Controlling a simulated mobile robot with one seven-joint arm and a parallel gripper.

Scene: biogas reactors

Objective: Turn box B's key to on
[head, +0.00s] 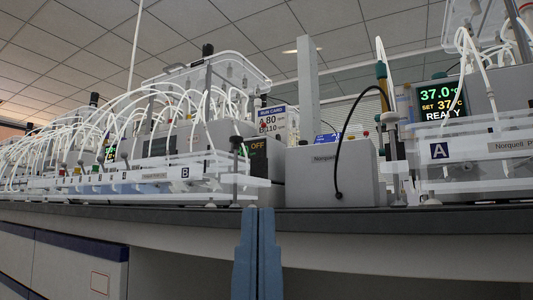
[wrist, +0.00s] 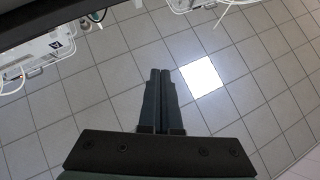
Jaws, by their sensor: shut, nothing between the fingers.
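Box B (head: 205,172) stands on the bench left of centre in the head view, behind a clear rack with a dark "B" label (head: 185,172). A dark display reading OFF (head: 258,147) is at its right end. I cannot make out its key; tubes and rack parts cover much of the front. My gripper (head: 258,210) is shut and empty, pointing up in front of the bench edge, below and to the right of the B label. In the wrist view my gripper (wrist: 160,72) shows closed over bare floor.
Box A (head: 470,100) stands at the right with a lit display reading 37.0 and READY. A plain grey box (head: 332,172) with a black cable sits between. The bench edge (head: 400,220) runs across the head view. The wrist view shows open tiled floor (wrist: 100,90).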

